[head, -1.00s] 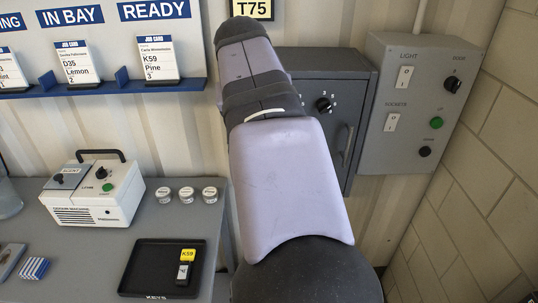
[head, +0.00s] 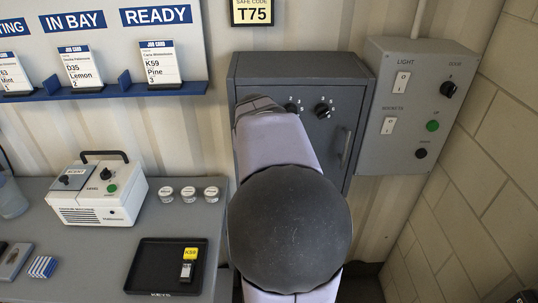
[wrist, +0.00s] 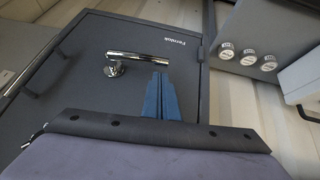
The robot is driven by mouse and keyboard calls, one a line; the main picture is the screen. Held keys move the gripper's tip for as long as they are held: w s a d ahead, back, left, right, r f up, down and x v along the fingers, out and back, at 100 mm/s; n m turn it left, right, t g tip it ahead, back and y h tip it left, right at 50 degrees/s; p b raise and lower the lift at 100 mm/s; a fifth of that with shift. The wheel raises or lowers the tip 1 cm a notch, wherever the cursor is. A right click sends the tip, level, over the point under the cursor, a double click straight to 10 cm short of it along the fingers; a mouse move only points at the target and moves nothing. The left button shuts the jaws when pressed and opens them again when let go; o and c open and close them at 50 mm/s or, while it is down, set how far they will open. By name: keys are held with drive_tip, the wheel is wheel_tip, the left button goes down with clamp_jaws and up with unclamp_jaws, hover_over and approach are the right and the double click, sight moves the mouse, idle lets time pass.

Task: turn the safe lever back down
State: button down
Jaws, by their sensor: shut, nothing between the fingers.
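The safe (head: 300,70) is a dark grey box on the wall with two black dials (head: 323,110) near its top. Its lower left front is hidden behind my arm in the head view. In the wrist view, the chrome lever (wrist: 138,58) stands out from the dark door (wrist: 85,85), running from its round pivot rightward toward the door edge with the maker's label. My gripper (wrist: 160,76) shows there as blue fingers, shut and empty. Their tips are just below the lever's free end in the picture; I cannot tell whether they touch it. The head view hides the lever and fingers.
A grey switch box (head: 402,165) stands close to the safe's right. On the bench at left are small round tins (head: 189,194), a white machine (head: 100,200) and a black key tray (head: 145,265). A job-card rack (head: 120,90) hangs above.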

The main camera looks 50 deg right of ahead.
drive_tip(key=shift+s+f, duration=0.1)
drive_tip(key=shift+f, duration=0.45)
drive_tip(key=shift+f, duration=0.15)
drive_tip(key=shift+f+b, duration=0.2)
drive_tip(key=shift+b, duration=0.55)
drive_tip(key=shift+a+g+h, duration=0.1)
drive_tip(key=shift+g+h, duration=0.2)
drive_tip(key=s+d+f+n+g+h+b, duration=0.2)
drive_tip(key=f+h+b, duration=0.3)
drive_tip(key=b, duration=1.1)
drive_tip(key=s+d+f+n+g+h+b, duration=0.1)
drive_tip(key=d+f+n+g+h+b, duration=0.1)
drive_tip(key=b, duration=1.4)
drive_tip(key=shift+s+f+n+g+h, duration=0.35)
drive_tip(key=shift+f+n+g+h, duration=0.75)
drive_tip(key=shift+f+h, duration=1)
drive_tip(key=shift+f+y, duration=0.3)
